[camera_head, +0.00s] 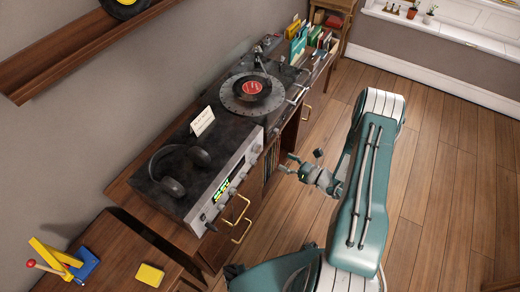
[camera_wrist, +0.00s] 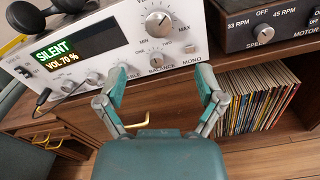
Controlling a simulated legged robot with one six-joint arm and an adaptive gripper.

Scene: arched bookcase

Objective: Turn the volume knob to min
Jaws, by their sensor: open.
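The volume knob (camera_wrist: 159,24) is a large silver dial with MIN at its lower left and MAX at its right. It is on the front panel of a silver receiver (camera_head: 247,160). The receiver's green display (camera_wrist: 72,45) reads SILENT and VOL 70 %. My gripper (camera_wrist: 162,82) is open and empty, its two fingers spread below the volume knob in the wrist view and apart from it. In the head view my gripper (camera_head: 298,166) hangs in free air in front of the cabinet, to the right of the receiver.
Smaller knobs, including balance (camera_wrist: 157,62), line the panel's lower edge. Headphones (camera_head: 178,170) lie on the receiver. A turntable (camera_head: 252,92) stands beyond it. Brass handles (camera_head: 237,208) stick out from the cabinet below the panel. Records (camera_wrist: 245,98) fill a shelf. Floor (camera_head: 440,160) is clear.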

